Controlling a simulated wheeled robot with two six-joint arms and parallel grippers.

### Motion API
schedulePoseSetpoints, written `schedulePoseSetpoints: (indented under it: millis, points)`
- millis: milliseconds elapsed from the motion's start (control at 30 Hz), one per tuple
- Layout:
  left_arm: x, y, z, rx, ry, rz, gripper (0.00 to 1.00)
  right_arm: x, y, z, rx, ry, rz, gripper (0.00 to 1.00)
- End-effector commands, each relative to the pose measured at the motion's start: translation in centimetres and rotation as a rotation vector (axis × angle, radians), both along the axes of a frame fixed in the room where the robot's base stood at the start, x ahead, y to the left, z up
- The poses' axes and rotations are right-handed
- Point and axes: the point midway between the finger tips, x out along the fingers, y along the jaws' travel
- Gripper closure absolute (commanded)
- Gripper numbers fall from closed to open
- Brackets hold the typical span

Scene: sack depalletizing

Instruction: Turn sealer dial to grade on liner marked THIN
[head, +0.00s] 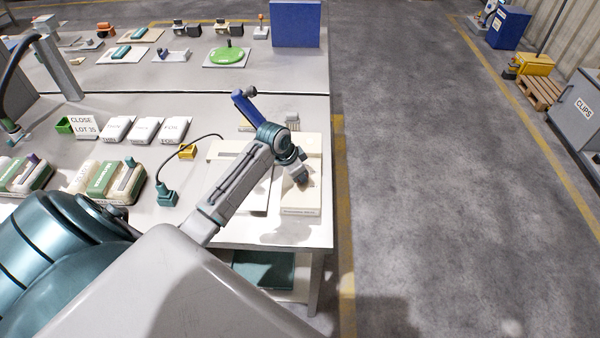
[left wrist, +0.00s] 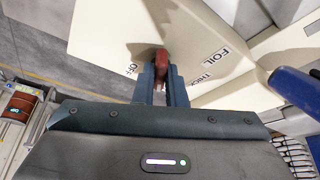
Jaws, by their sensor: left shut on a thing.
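The cream sealer (head: 300,205) stands at the table's right end, with a blue lever (head: 248,108) rising behind my wrist. My left gripper (head: 302,180) is down at the sealer. In the left wrist view, its fingers (left wrist: 162,88) are shut on the red dial (left wrist: 162,62). The sealer's face (left wrist: 195,50) there shows OFF left of the dial, and FOIL and THICK to the right. A THIN mark is not readable there. White liners (head: 146,130) lie in a row at the table's left; one seems to read THIN, but the print is small. My right gripper is not in view.
A card (head: 84,126) reads CLOSE LOT 35. Green-and-cream packs (head: 115,180), a teal device (head: 167,193) with a black cable and a yellow block (head: 187,152) lie left of the sealer. The floor right of the table is clear.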

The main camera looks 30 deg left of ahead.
Motion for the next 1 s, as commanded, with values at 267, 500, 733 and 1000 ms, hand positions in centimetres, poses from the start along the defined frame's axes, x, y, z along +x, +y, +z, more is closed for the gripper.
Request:
schedulePoseSetpoints:
  millis: [267, 500, 733, 1000]
  points:
    - [0.1, 0.0, 0.1, 0.001, -0.003, -0.001, 0.67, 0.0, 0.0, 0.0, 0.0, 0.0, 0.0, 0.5]
    - [0.0, 0.0, 0.1, 0.001, -0.002, -0.001, 0.67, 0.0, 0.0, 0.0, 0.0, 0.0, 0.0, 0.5]
    - [-0.8, 0.6, 2.2, 0.005, -0.006, -0.003, 0.67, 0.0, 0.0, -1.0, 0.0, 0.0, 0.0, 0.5]
    - [-2.6, 1.6, 7.2, 0.006, -0.006, -0.002, 0.67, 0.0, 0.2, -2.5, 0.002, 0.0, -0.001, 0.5]
